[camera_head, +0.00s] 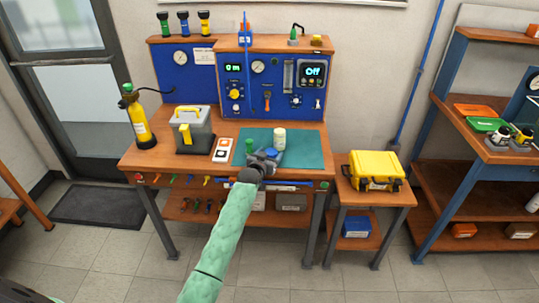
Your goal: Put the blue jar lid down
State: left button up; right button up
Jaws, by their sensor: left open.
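The blue jar lid (272,153) shows as a small blue patch at the fingertips of my left gripper (265,158). The gripper is open, low over the front part of the teal mat (308,150) on the workbench. I cannot tell whether the lid rests on the mat or touches a finger, because the gripper partly hides it. A pale jar (279,138) stands upright on the mat just behind the lid. My right gripper is not in view.
A small green-topped item (249,146) stands close left of the gripper. A white card (222,150), a grey case with a yellow handle (192,133) and a yellow bottle (138,122) are further left. The blue test panel (275,75) rises behind. The mat's right side is clear.

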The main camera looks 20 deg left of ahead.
pick_arm(q)
jog(key=shift+s+f, duration=0.2)
jog(key=shift+f, duration=0.05)
jog(key=shift+s, duration=0.4)
jog(key=s+r+b, duration=0.2)
jog(key=s, duration=0.8)
jog(key=s+d+f+m+g, duration=0.1)
jog(key=s+d+f+g, duration=0.3)
jog(key=s+f, duration=0.5)
jog(key=s+d+f+g, duration=0.3)
jog(key=s+d+f, duration=0.2)
jog(key=s, duration=0.7)
jog(key=s+d+f+g, duration=0.1)
jog(key=s+d+g, duration=0.1)
jog(key=s, duration=0.7)
jog(key=s+d+f+g, duration=0.1)
jog(key=s+g, duration=0.2)
jog(key=s, duration=0.6)
jog(key=s+d+f+g, duration=0.2)
jog(key=s+g, duration=0.1)
jog(key=s, duration=0.7)
jog(key=shift+d, duration=0.35)
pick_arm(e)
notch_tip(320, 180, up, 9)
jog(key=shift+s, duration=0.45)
